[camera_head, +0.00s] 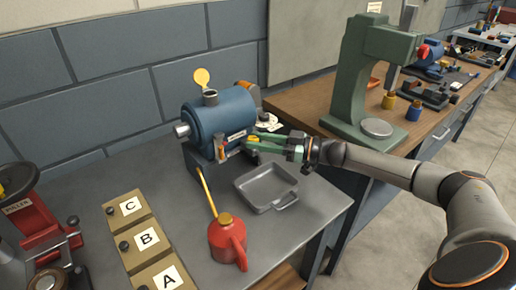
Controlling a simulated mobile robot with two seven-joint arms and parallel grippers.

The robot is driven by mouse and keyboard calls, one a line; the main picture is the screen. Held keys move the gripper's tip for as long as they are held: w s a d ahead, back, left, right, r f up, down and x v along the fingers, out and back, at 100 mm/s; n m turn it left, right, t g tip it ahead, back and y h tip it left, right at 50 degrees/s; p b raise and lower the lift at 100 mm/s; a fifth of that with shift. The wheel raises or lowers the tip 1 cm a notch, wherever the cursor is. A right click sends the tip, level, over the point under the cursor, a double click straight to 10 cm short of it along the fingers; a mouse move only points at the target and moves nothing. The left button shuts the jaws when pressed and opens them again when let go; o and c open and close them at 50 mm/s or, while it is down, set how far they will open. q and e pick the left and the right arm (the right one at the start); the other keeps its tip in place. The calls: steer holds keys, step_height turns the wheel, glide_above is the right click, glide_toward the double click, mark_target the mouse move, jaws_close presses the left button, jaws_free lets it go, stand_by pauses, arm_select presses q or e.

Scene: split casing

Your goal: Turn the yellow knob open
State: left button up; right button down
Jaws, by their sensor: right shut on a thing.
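The blue casing (222,118), a horizontal cylinder on a dark base, sits at the back of the grey bench. A small yellow part, which looks like the yellow knob (253,139), shows low at the casing's right end. My right gripper (254,144) reaches in from the right and is shut on this part. Its fingers partly cover the knob, so how far it is turned cannot be told. A round yellow disc (201,77) stands up at the top of the casing. My left gripper is not in view.
A grey tray (284,207) lies just below my right gripper. A red oil can (227,240) with a long yellow spout stands in front of the casing. Lettered boxes (138,235) line the left. A green press (365,80) stands on the wooden bench at right.

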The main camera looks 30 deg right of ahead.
steer(key=n+g+y+b, duration=0.1)
steer(key=b, duration=0.1)
steer(key=n+g+y+b, duration=0.1)
steer(key=g+b, duration=0.1)
steer(key=n+g+y+b, duration=0.2)
steer(key=shift+w+d+f, duration=0.2)
steer(key=shift+w, duration=0.15)
steer(key=shift+n+g+y+b, duration=0.3)
steer(key=shift+n+g+b, duration=0.2)
steer(key=shift+g+b, duration=0.15)
steer(key=shift+r+n+g+y+b, duration=0.15)
steer(key=shift+n+g+y+b, duration=0.2)
steer(key=shift+g+b, duration=0.25)
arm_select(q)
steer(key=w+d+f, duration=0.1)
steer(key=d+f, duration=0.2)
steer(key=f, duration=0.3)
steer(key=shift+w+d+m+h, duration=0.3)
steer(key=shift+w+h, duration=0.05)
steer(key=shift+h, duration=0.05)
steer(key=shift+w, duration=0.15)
arm_select(e)
steer(key=shift+r, duration=0.1)
